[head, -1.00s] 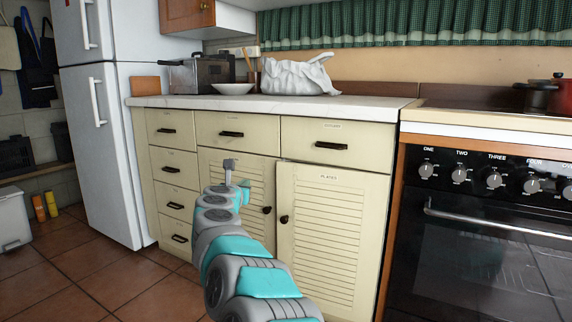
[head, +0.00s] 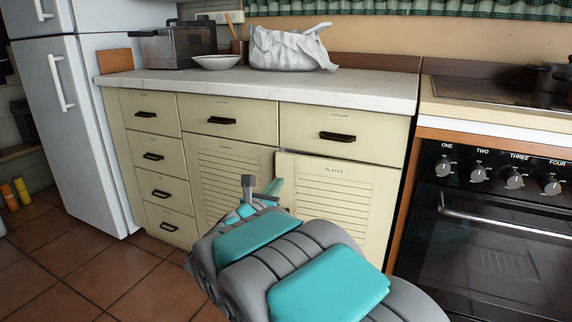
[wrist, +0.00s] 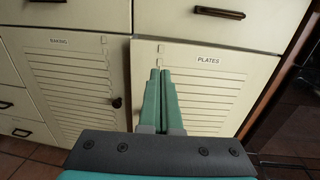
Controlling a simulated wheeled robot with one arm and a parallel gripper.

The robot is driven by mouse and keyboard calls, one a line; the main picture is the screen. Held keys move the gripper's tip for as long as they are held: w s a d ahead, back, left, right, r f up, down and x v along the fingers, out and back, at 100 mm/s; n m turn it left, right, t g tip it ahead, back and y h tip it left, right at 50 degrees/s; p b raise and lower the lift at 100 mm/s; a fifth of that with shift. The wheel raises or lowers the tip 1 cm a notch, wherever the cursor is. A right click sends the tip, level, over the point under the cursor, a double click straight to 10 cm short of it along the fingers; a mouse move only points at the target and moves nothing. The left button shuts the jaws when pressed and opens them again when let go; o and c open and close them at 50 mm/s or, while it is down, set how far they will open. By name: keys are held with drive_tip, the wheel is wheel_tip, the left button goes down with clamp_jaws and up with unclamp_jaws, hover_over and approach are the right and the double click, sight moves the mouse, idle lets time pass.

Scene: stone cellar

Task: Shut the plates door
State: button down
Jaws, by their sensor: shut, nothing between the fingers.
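The plates door (head: 345,195) is a cream louvred cabinet door labelled PLATES, below the cutlery drawer. Its left edge stands slightly forward of the neighbouring door, so it looks a little ajar. In the wrist view the plates door (wrist: 205,90) fills the right of centre. My gripper (wrist: 160,72) is shut and empty, its teal fingers pointing at the plates door near its upper left edge. I cannot tell whether the fingertips touch it. In the head view my gripper (head: 272,188) is partly hidden by my arm, which also covers the door's lower left and its knob.
The louvred baking door (wrist: 75,85) is just left. The cutlery drawer (head: 335,135) is above, and a stack of drawers (head: 153,155) is further left. The oven (head: 490,230) stands close on the right. Tiled floor (head: 70,265) is open at left.

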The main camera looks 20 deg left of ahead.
sight(294, 158)
drive_tip(key=w+p, duration=0.1)
drive_tip(key=w, duration=0.5)
drive_tip(key=w+p, duration=0.1)
drive_tip(key=w, duration=0.6)
drive_tip(key=shift+w+a+p, duration=0.2)
drive_tip(key=shift+w+p, duration=0.1)
drive_tip(key=shift+w+a+f+b, duration=0.15)
drive_tip(key=shift+w+b, duration=0.6)
drive_tip(key=shift+w, duration=0.75)
drive_tip(key=shift+w+a+r, duration=0.1)
drive_tip(key=shift+w+r, duration=0.1)
drive_tip(key=shift+w, duration=0.1)
